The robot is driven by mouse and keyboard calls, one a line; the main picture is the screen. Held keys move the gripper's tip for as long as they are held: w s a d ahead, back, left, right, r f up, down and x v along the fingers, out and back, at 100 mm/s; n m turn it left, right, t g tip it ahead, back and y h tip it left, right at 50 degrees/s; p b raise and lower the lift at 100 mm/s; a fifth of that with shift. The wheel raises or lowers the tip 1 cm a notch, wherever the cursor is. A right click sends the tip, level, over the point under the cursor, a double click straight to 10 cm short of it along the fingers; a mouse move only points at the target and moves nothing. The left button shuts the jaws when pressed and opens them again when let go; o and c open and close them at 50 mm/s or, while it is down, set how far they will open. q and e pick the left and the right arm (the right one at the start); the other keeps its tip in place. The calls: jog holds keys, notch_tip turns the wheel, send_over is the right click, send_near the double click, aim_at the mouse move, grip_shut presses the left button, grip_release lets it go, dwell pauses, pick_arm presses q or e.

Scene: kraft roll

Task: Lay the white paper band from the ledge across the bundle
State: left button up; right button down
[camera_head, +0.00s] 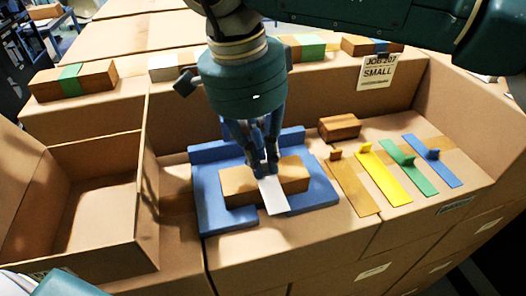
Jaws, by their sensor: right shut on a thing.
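A brown bundle (239,184) lies in a blue holder (208,208) near the middle of the view. The white paper band (274,200) lies over the bundle's middle, with its near end reaching past the front side over the holder. My right gripper (266,172) comes down from above and is shut on the white band at the bundle. The fingers hide the band's far part, and I cannot tell whether the band touches the bundle all along. My left gripper is not in view.
To the right lie tan (354,188), yellow (384,175), green (409,168) and blue (433,160) bands with small tabs. A brown block (339,127) stands behind them. An open cardboard box (95,200) is at left. Banded bundles (73,80) line the back ledge.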

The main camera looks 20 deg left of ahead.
jog(key=shift+f, duration=0.15)
jog(key=c, duration=1.8)
grip_release()
jog(key=shift+r, duration=0.25)
jog(key=shift+a+r, duration=0.1)
jog(key=shift+r, duration=0.15)
notch_tip(320, 180, up, 11)
jog(key=s+a, duration=0.1)
jog(key=shift+a+r+b, duration=0.15)
jog(key=shift+b, duration=0.2)
